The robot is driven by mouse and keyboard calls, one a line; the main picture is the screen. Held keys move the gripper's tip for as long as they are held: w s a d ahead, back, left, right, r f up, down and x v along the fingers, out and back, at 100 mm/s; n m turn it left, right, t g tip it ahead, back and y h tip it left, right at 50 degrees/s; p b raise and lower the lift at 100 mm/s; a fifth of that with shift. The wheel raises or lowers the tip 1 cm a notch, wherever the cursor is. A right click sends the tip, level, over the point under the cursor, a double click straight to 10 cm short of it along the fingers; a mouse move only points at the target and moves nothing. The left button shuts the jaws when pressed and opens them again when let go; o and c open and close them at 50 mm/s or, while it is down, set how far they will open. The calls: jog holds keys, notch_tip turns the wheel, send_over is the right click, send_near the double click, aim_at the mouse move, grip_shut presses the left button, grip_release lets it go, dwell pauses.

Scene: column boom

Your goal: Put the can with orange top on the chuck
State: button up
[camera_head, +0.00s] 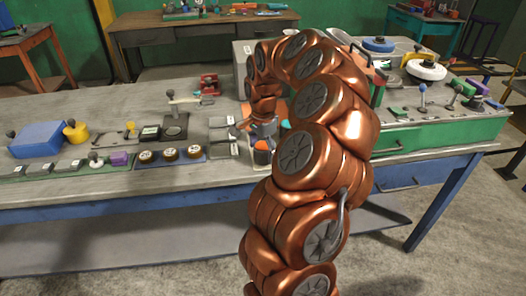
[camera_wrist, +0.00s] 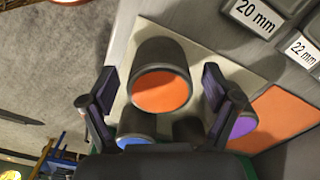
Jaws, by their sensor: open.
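The can with orange top (camera_wrist: 160,92) is dark grey and stands on a pale board (camera_wrist: 160,29). In the wrist view it lies between the two fingers of my gripper (camera_wrist: 160,88), which are spread with a gap on each side. My gripper is open and holds nothing. In the head view the orange top (camera_head: 262,145) shows just below my gripper, near the bench's front edge. Cans with a blue top (camera_wrist: 135,142) and a purple top (camera_wrist: 242,126) stand close by. I cannot pick out the chuck for certain in either view.
Boxes marked 20 mm (camera_wrist: 257,16) and 22 mm (camera_wrist: 305,48) sit beside the board. A row of round dark pieces (camera_head: 170,154), a blue box (camera_head: 37,139) and several levers crowd the bench left of my arm. My arm hides part of the bench.

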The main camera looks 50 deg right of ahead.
jog(key=shift+f, duration=0.3)
jog(key=c, duration=1.5)
jog(key=shift+r, duration=0.1)
